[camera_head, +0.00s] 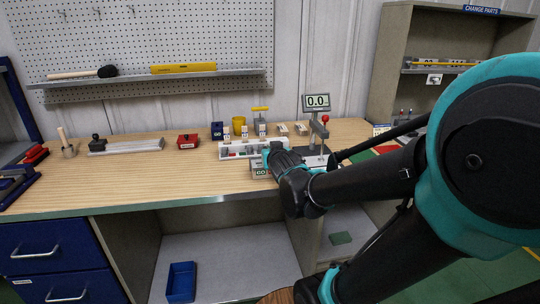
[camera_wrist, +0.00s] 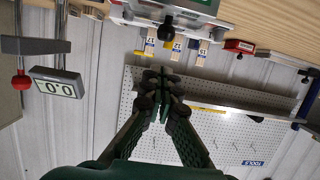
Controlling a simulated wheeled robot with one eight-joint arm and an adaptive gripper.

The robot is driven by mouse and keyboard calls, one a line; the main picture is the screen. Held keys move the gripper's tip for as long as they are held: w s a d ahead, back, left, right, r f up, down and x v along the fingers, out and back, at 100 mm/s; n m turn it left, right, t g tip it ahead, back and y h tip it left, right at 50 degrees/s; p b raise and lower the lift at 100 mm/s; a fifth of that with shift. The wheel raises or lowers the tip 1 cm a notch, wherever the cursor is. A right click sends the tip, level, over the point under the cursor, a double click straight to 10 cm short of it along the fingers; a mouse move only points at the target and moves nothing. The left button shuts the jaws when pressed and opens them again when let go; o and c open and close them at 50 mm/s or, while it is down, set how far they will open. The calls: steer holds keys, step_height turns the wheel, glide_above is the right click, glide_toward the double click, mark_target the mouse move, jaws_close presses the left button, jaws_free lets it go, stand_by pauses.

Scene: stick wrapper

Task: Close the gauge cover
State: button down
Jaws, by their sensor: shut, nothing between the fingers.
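My gripper (camera_head: 268,150) is at the white-framed unit on the bench and hides part of it. In the wrist view the two green fingers (camera_wrist: 163,85) meet at their tips, shut and empty. The white-framed unit (camera_head: 228,154) holds small coloured parts. A small box with a green numbered face (camera_head: 261,171) shows just below my gripper. In the wrist view a pale housing with a black knob (camera_wrist: 167,27) lies above the fingertips, apart from them in the picture. I cannot tell which part is the gauge cover, or how far open it is.
A display reading 0.0 (camera_head: 316,101) stands behind right, beside a stand with a red ball (camera_head: 325,118). Labelled small blocks (camera_head: 244,131), a yellow cup (camera_head: 239,123) and a red box (camera_head: 188,141) sit behind and left. The front left bench top (camera_head: 110,180) is clear.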

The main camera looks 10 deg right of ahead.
steer(key=s+d+f+g, duration=0.2)
steer(key=s+f+g, duration=0.3)
steer(key=s+f, duration=0.5)
steer(key=s+d+f+g, duration=0.2)
steer(key=s+f+g, duration=0.3)
steer(key=s+f, duration=0.5)
steer(key=shift+s+f, duration=0.2)
steer(key=shift+f, duration=0.15)
steer(key=shift+d, duration=0.1)
